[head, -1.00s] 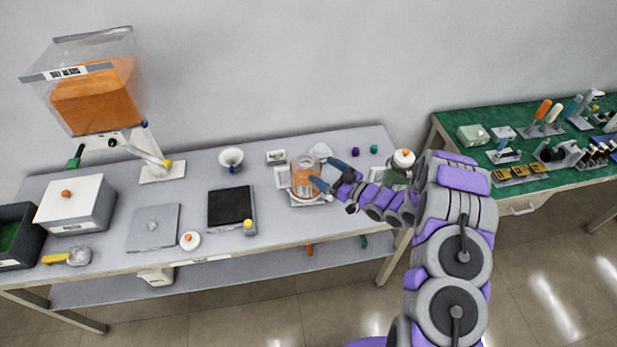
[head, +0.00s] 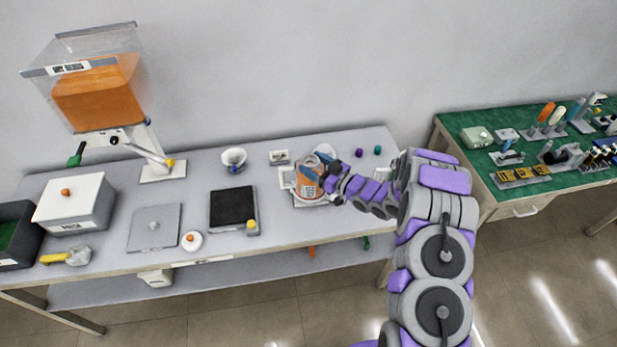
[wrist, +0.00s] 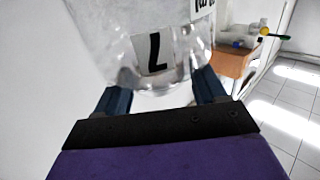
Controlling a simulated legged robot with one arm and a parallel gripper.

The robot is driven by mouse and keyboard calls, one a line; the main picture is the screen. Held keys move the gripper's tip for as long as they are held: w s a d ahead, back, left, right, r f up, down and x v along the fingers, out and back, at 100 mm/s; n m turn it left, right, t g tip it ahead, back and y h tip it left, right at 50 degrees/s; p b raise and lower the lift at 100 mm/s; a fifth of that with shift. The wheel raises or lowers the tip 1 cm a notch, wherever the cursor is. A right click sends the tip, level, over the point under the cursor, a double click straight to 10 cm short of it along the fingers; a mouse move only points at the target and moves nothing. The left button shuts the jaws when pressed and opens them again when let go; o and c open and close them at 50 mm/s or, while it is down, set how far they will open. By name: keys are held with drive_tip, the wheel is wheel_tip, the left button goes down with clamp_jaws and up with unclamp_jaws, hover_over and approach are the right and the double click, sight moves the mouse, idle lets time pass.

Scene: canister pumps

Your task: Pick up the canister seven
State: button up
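A round canister with orange contents (head: 305,178) stands on a pale base on the grey bench. My gripper (head: 317,173) reaches it from the right, with its blue fingers spread on either side of it. In the wrist view, a clear canister wall (wrist: 150,25) fills the top middle, with a white label bearing a dark mark like an upside-down 7. The gripper's blue fingers (wrist: 161,98) show well apart at its lower left and right.
A hopper with orange contents (head: 95,95), a white box (head: 75,205), a black-topped scale (head: 231,207) and a small white bowl (head: 234,158) stand to the left. Two small caps (head: 359,153) sit behind my arm. A green-topped table (head: 500,150) is at the right.

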drive_tip(key=shift+c, duration=1.4)
drive_tip(key=shift+d, duration=0.4)
drive_tip(key=c, duration=0.9)
drive_tip(key=shift+a, duration=0.25)
clamp_jaws()
drive_tip(key=shift+d+r, duration=0.1)
drive_tip(key=shift+d, duration=0.05)
